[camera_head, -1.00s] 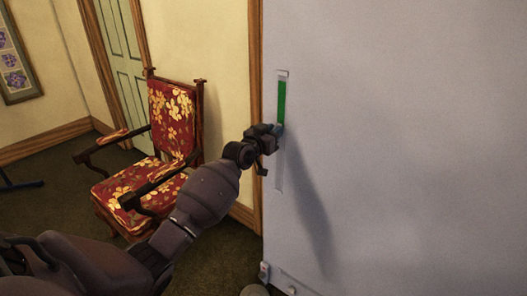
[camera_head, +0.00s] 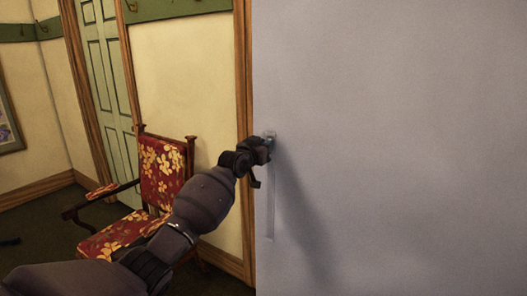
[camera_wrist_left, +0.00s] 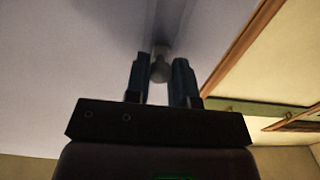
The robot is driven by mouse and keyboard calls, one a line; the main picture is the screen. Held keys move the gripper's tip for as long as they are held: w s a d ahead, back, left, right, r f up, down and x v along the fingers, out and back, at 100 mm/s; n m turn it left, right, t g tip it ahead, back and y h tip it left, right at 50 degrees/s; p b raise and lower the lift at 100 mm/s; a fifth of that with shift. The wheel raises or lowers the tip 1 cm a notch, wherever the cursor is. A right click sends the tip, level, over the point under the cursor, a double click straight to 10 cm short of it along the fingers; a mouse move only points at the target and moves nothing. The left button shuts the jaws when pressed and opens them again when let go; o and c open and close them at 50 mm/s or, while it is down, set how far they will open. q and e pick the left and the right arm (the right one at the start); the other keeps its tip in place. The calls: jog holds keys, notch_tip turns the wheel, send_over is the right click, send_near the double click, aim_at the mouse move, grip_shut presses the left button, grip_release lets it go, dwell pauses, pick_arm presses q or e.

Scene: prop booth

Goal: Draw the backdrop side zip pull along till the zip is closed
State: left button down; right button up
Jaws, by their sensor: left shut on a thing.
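The backdrop (camera_head: 400,130) is a large pale grey upright panel filling the right of the head view. Its side zip (camera_head: 270,210) is a narrow pale vertical strip near the panel's left edge. My left gripper (camera_head: 267,144) is at the top end of this strip. No green shows along it now. In the left wrist view, the small grey zip pull (camera_wrist_left: 160,68) sits between the two fingers of my left gripper (camera_wrist_left: 160,76), which is shut on it. The gripper partly hides the pull in the head view. My right gripper is in neither current view.
A red floral armchair (camera_head: 163,172) with dark wooden arms stands left of the panel, behind my left arm. A green door (camera_head: 103,70) and a cream wall (camera_head: 185,80) are behind it. The panel's face right of the zip is clear.

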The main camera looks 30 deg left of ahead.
pick_arm(q)
jog(key=c, duration=1)
grip_release()
jog(key=shift+r, duration=0.1)
jog(key=s, duration=0.7)
jog(key=s+a, duration=0.1)
jog(key=s, duration=0.3)
jog(key=shift+w, duration=0.1)
jog(key=shift+r, duration=0.1)
